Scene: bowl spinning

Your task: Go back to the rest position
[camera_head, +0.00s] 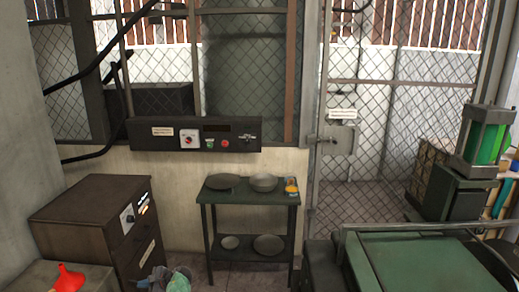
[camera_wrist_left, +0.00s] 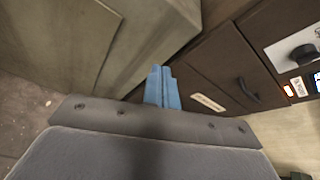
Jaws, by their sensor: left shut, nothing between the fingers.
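My left gripper shows in the left wrist view, where its blue fingers (camera_wrist_left: 162,88) are together with nothing between them. They point toward the seam between a pale box and the dark brown cabinet (camera_wrist_left: 225,70), apart from both as far as I can tell. My right gripper is not in view.
In the head view, the brown cabinet (camera_head: 92,205) and a low box with a red funnel (camera_head: 68,278) stand at the left. A green two-tier table (camera_head: 246,196) holds several bowls. A green machine (camera_head: 420,265) fills the lower right, before a wire-mesh fence.

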